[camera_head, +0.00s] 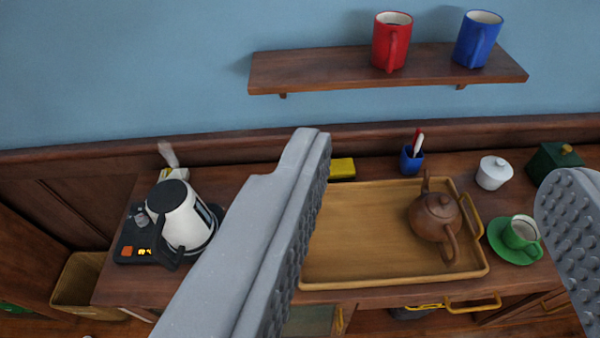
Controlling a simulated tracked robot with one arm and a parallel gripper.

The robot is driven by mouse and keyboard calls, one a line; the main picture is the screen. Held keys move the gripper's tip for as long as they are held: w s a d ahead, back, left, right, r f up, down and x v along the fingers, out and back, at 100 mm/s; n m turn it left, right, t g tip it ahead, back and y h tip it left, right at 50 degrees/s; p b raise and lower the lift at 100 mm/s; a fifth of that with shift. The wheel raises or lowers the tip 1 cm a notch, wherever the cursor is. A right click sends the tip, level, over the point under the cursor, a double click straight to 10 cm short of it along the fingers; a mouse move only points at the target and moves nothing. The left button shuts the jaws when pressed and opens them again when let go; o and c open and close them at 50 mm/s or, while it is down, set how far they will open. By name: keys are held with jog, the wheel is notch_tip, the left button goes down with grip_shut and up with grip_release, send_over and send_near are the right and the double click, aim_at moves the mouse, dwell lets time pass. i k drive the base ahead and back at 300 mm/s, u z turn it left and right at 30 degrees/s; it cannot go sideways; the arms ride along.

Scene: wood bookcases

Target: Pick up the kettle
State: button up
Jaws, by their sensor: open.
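The white kettle (181,215) with a black lid and black handle stands on its black base (135,246) at the left end of the wooden counter. The base has small lit panels. My gripper (435,175) is open and empty, its two grey studded fingers spread wide in the foreground. The left finger is to the right of the kettle in the picture and covers part of the counter beside it. The kettle is not between the fingers. A brown teapot (435,217) stands on a wooden tray (360,272), seen between the fingers.
A green cup (521,235) on a saucer, a white lidded pot (493,172), a dark green box (553,160) and a blue holder (412,158) stand around the tray. A wall shelf (330,72) holds red (390,42) and blue (477,40) mugs. A bin (80,283) stands lower left.

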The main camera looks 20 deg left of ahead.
aim_at(178, 212)
jog(key=u, duration=0.9)
jog(key=k, duration=0.5)
jog(key=u, duration=0.2)
jog(key=i, duration=0.5)
jog(key=z, duration=0.15)
